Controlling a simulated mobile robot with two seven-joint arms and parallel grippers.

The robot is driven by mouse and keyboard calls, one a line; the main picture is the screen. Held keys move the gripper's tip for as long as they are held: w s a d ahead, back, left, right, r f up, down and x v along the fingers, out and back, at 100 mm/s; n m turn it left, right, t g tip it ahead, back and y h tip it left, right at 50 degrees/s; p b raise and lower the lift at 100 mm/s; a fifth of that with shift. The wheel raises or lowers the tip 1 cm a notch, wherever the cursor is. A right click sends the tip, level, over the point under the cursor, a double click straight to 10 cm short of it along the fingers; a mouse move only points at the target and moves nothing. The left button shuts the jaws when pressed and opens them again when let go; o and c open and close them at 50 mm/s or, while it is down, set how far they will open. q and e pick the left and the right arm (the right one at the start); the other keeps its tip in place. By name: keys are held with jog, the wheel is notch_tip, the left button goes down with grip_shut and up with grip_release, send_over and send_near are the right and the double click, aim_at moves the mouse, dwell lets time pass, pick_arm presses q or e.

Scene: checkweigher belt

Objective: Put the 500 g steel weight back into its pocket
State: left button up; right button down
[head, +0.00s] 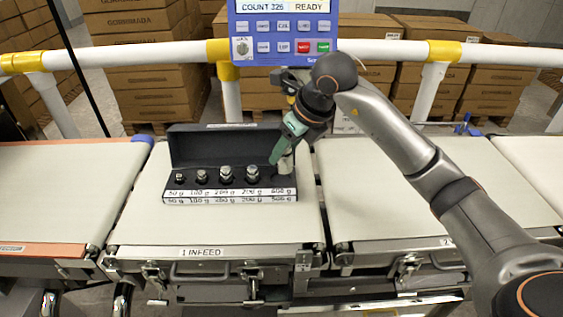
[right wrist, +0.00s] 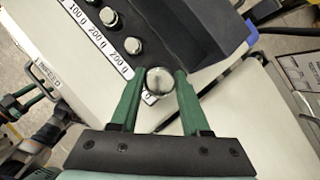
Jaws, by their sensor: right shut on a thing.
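The 500 g steel weight (head: 287,164) is a shiny cylinder at the right end of the dark weight case (head: 220,146). In the right wrist view the round top of the weight (right wrist: 159,80) sits between the two green fingertips. My right gripper (head: 281,156) reaches down over the "500 g" end of the case and is shut on this weight. The fingers and case edge hide the pocket, so I cannot tell whether the weight's base is inside it. Smaller weights (head: 225,175) stand in a row to the left.
The case stands open on the infeed belt (head: 150,215), its lid up at the back. A blue display panel (head: 283,32) hangs behind, close to my right arm. White rails (head: 140,55) run across the back. The belt in front of the case is clear.

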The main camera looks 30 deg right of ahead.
aim_at(282, 164)
jog(key=shift+w+a+f, duration=0.1)
jog(key=shift+w+f, duration=0.05)
jog(key=shift+w, duration=0.1)
jog(key=shift+w+f, duration=0.15)
jog(key=shift+f, duration=0.85)
jog(key=shift+w+f, duration=0.15)
jog(key=shift+f, duration=0.8)
jog(key=shift+f, duration=0.1)
jog(key=shift+f, duration=0.1)
jog(key=shift+c, duration=1.9)
grip_release()
